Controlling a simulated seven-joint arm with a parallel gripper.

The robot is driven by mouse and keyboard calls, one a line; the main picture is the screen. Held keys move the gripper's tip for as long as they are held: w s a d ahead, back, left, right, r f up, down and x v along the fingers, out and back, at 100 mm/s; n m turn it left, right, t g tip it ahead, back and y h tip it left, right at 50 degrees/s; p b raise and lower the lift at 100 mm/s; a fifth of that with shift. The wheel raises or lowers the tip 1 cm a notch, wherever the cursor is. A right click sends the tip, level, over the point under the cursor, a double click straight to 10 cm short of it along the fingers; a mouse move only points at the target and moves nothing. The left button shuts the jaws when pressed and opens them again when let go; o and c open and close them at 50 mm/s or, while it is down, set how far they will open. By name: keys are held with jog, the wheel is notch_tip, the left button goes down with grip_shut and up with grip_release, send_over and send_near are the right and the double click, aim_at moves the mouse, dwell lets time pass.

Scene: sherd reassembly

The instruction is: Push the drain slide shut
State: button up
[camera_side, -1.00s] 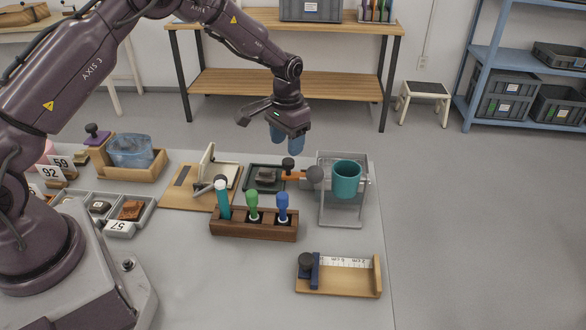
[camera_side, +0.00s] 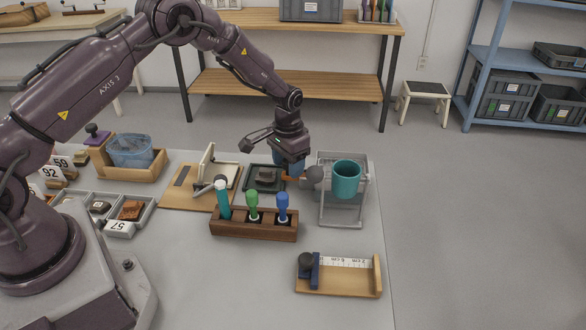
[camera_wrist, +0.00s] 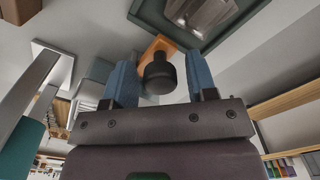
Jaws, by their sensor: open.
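An orange slide-like bar (camera_side: 293,178) lies beside the dark green tray (camera_side: 252,185) on the bench; I take it for the drain slide. In the wrist view the orange piece (camera_wrist: 157,46) carries a black round knob (camera_wrist: 158,78). My gripper (camera_side: 289,168) is low over the bar, and its blue fingers hide the knob in the side view. In the wrist view my gripper (camera_wrist: 161,72) is open, with one blue finger on each side of the knob and gaps visible. How far the slide stands out cannot be told.
A teal cup (camera_side: 346,178) in a grey frame stands close to the right of my gripper. A wooden rack (camera_side: 252,228) with several coloured-handled tools stands in front. A ruler board (camera_side: 338,284) lies front right. Bare bench lies between them.

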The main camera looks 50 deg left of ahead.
jog(key=c, duration=0.6)
jog(key=shift+w+d, duration=0.75)
jog(key=shift+w, duration=0.05)
jog(key=o, duration=0.6)
jog(key=shift+r, duration=0.15)
jog(key=shift+r, duration=2.65)
